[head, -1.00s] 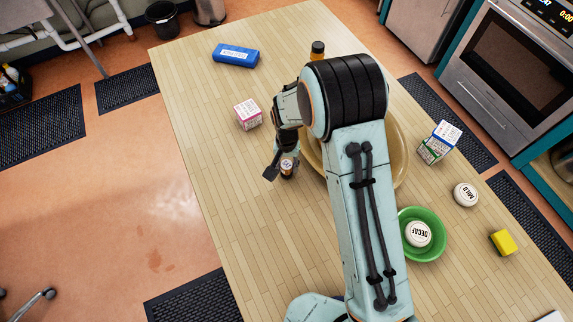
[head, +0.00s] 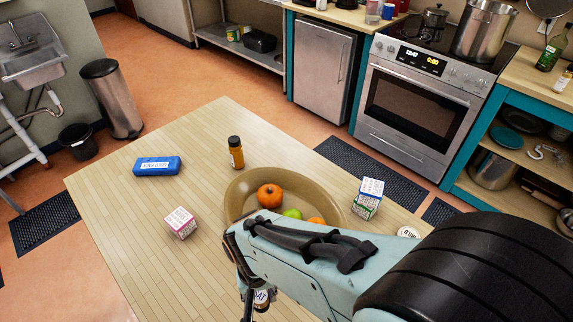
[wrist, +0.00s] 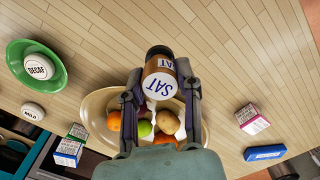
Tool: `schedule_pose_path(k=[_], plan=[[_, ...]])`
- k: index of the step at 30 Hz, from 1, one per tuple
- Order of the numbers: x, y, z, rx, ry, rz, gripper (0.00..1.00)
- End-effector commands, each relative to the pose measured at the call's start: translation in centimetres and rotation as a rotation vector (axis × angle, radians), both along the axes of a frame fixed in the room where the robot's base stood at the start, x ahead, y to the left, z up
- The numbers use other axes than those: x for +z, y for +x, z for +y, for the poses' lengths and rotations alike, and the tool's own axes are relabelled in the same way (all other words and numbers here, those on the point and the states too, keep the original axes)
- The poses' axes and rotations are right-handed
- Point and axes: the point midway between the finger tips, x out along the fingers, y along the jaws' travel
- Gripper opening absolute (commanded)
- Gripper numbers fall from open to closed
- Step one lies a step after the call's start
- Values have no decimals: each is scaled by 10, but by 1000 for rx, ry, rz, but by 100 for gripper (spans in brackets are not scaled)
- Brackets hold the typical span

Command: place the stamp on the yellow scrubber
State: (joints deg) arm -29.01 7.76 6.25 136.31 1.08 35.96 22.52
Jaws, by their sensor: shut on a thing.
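The stamp is a small brown cylinder with a white face marked SAT (wrist: 160,80). My gripper (wrist: 159,92) is shut on it in the wrist view, one finger on each side. In the head view the stamp (head: 262,299) shows at the bottom, partly hidden under my arm. The yellow scrubber is in neither view now; the earlier head view shows it near the table's right edge, past the green bowl.
A tan bowl (head: 240,190) with fruit stands beside my arm, with an orange-brown bottle (head: 236,152) behind it. Stacked boxes (head: 367,198), a pink box (head: 180,222), a blue case (head: 157,166), a MILD lid (wrist: 33,111) and a green bowl (wrist: 58,77) with a DECAF lid stand around.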

Motion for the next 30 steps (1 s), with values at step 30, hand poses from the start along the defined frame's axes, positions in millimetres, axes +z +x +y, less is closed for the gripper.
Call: schedule_pose_path(k=[30], plan=[[34,61,-297,-1484,-2,-7,0]])
